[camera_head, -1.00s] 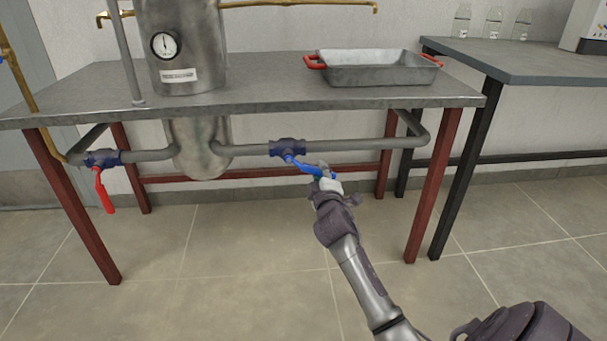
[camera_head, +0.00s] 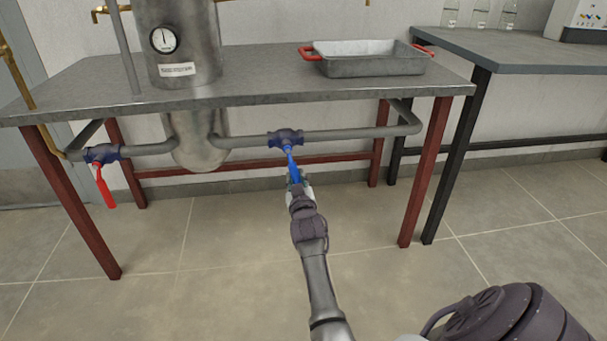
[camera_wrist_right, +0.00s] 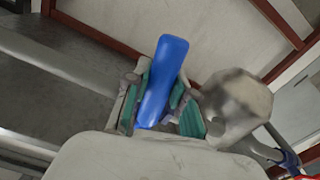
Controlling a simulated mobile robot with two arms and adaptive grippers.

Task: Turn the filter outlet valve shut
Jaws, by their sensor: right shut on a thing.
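A valve with a dark blue body (camera_head: 285,138) sits on the grey pipe under the table, right of the tank. Its blue lever (camera_head: 292,165) points down and toward me, roughly across the pipe. My right gripper (camera_head: 296,181) is shut on the lever's outer end. In the right wrist view the blue lever (camera_wrist_right: 163,80) lies between the green-padded fingers of the gripper (camera_wrist_right: 161,98). A second blue-bodied valve (camera_head: 102,154) with a red handle (camera_head: 106,188) hanging down is at the left pipe end. My left gripper is not in view.
The steel tank (camera_head: 178,45) with a gauge passes through the metal table (camera_head: 255,95). A tray with red handles (camera_head: 370,66) stands on it. The red table legs (camera_head: 426,172) flank the pipe. A dark side table (camera_head: 530,62) is at right. The floor in front is clear.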

